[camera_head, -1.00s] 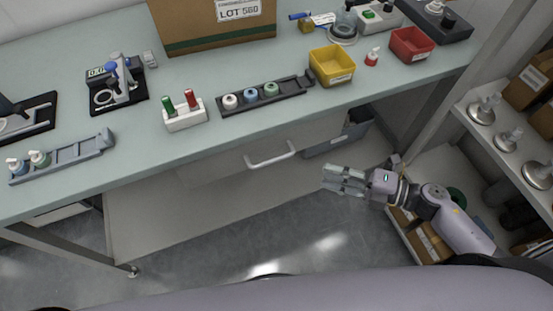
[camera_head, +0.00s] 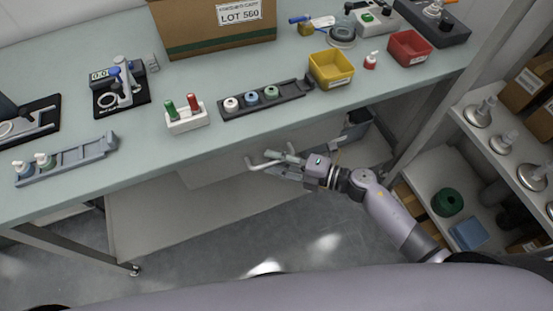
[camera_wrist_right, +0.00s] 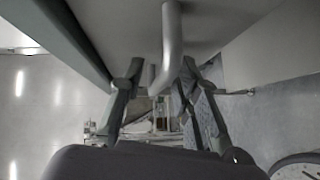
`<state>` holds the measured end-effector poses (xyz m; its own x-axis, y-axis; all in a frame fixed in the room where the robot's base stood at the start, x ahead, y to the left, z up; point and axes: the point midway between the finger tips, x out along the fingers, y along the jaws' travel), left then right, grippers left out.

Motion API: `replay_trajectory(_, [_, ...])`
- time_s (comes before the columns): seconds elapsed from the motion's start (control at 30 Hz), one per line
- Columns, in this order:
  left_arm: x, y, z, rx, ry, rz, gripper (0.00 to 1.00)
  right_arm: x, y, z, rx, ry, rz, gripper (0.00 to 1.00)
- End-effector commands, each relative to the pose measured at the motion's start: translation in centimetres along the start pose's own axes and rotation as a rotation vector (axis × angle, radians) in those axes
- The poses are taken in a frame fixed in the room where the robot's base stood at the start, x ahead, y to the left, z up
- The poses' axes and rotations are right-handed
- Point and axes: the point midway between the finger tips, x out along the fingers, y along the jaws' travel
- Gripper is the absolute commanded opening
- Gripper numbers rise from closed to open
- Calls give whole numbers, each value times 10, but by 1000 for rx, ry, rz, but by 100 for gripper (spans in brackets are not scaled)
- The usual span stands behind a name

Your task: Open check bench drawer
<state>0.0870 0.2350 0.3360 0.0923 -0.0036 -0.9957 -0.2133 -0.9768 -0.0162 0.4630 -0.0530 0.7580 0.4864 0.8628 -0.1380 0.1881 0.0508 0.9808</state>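The drawer front (camera_head: 215,167) is a pale panel under the front edge of the check bench (camera_head: 150,165), and it looks closed. Its light bar handle (camera_head: 254,166) shows left of my right gripper; the rest is hidden behind the fingers. My right gripper (camera_head: 273,160) is at the handle. In the right wrist view the handle (camera_wrist_right: 172,40) runs between the two fingers of the gripper (camera_wrist_right: 163,68). The fingers stand apart, with a visible gap on the left of the bar, so they do not look closed on it. My left gripper is not in view.
On the bench stand a rack with three capped vials (camera_head: 262,108), a white holder with green and red items (camera_head: 187,122), a yellow bin (camera_head: 345,72) and a red bin (camera_head: 418,49). A shelf unit (camera_head: 480,140) stands at the right. Floor below is clear.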

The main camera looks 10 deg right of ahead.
Motion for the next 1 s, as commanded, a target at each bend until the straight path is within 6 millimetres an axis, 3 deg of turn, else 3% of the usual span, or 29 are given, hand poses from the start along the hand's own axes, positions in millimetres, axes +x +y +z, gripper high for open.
replay_trajectory(0.17, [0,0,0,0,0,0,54,0,0,0,0,0,0,28])
replay_trajectory(0.6, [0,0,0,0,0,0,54,-1,0,0,0,0,0,0])
replay_trajectory(1.0, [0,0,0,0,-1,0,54,-1,0,0,1,0,0,0])
